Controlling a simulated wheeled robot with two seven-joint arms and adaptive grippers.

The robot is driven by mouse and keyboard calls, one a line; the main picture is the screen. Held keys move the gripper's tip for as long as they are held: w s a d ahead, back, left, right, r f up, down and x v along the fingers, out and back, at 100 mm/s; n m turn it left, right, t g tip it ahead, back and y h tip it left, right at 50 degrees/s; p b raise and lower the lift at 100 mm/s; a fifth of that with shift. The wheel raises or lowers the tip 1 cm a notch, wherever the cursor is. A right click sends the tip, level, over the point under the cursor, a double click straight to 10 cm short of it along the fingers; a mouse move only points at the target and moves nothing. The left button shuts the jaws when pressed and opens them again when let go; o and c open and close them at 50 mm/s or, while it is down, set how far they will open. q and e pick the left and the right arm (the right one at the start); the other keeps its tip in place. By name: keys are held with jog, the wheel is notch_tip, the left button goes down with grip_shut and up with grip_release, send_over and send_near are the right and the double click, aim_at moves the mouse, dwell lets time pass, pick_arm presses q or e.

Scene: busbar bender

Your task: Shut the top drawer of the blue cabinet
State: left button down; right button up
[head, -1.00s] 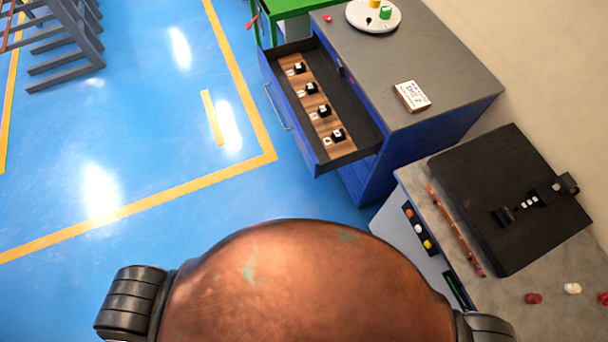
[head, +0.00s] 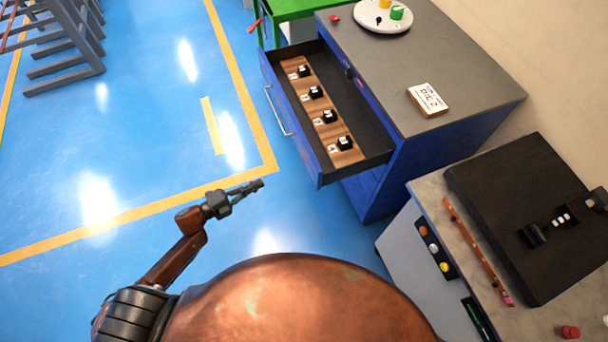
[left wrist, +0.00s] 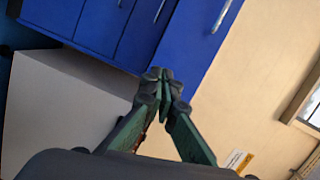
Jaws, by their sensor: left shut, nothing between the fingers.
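The blue cabinet (head: 400,172) stands at the upper middle of the head view with a grey top. Its top drawer (head: 318,167) is pulled out toward the left and has a long metal handle (head: 278,111). Inside lies a wooden insert with several black dies. My left gripper (head: 258,185) is shut and empty, over the floor to the lower left of the drawer front, apart from it. In the left wrist view the shut fingers (left wrist: 160,76) point toward the blue cabinet fronts (left wrist: 135,35). My right gripper is not in view.
A white turntable (head: 382,14) and a boxed item (head: 428,100) stand on the cabinet top. A grey bench with a black machine (head: 530,215) stands to the lower right. A green table (head: 300,8) is behind. Blue floor left of the drawer is clear.

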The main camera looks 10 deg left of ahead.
aim_at(311, 170)
pick_arm(q)
jog(key=s+d+r+m+g+h, duration=0.2)
jog(key=d+r+m+h, duration=0.1)
jog(key=d+r+m, duration=0.15)
jog(key=b+x, duration=0.1)
jog(key=x, duration=1.2)
jog(key=shift+w+d+f, duration=0.1)
jog(key=shift+w+d, duration=0.1)
jog(key=shift+w, duration=0.1)
